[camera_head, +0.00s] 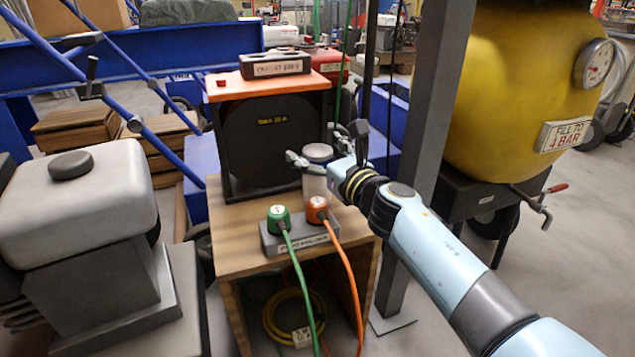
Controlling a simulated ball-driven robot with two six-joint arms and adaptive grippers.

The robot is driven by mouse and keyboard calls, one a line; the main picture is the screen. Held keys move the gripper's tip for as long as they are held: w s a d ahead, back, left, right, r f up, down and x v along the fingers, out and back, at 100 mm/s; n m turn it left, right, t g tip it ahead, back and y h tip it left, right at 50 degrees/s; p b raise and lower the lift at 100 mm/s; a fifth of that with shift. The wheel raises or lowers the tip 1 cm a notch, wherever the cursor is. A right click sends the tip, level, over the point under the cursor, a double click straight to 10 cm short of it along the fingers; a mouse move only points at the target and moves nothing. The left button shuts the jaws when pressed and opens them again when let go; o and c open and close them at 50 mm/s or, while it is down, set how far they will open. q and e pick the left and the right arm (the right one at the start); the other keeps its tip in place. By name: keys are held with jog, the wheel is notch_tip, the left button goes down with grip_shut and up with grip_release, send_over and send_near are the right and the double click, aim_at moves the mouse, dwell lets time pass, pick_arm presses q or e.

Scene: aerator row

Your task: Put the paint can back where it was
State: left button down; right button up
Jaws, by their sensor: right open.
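A small grey can with a pale lid (317,153), which looks like the paint can, is upright at the back right of the small wooden table (232,240), just right of the black box. My right gripper (325,147) is open, with one finger on the can's left side and the other to its right and behind. I cannot tell whether the fingers touch it. My left gripper is not in view.
The black box with an orange top (270,130) stands left of the can. In front is a grey socket block (298,239) with green and orange plugs and cables. A grey post (428,140) and a yellow tank (520,90) stand to the right.

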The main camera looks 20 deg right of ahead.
jog(key=shift+c, duration=0.3)
jog(key=c, duration=1.6)
jog(key=shift+r, duration=0.1)
grip_shut()
